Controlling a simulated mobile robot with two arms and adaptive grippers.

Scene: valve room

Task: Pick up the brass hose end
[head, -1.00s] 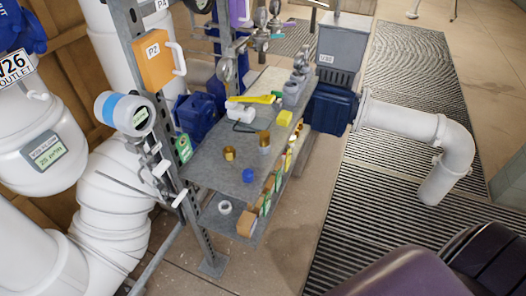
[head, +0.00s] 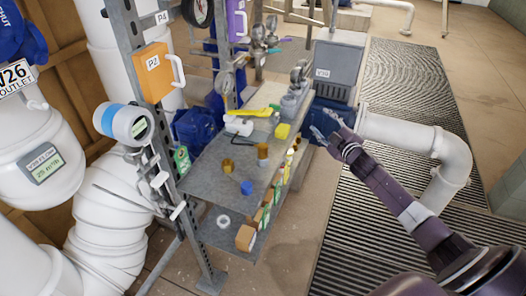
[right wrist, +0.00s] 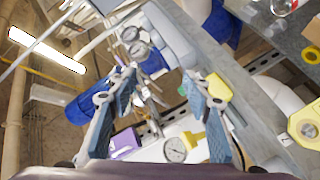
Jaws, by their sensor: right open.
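Two small brass-coloured fittings stand on the grey upper shelf (head: 206,176) in the head view. One brass fitting (head: 228,165) is nearer the middle, and the other brass fitting (head: 262,151) is near the right edge, on a paler base. I cannot tell which is the hose end. My right gripper (head: 324,124) is in the air to the right of the shelf, apart from both fittings. In the right wrist view my right gripper (right wrist: 159,76) is open with nothing between its fingers. My left gripper is not in view.
A blue cap (head: 247,187) lies near the shelf's front. A yellow tool (head: 250,112) and yellow block (head: 282,131) are farther back. An upright post (head: 150,110) flanks the shelf's left. A white pipe (head: 410,133) and floor grating lie to the right.

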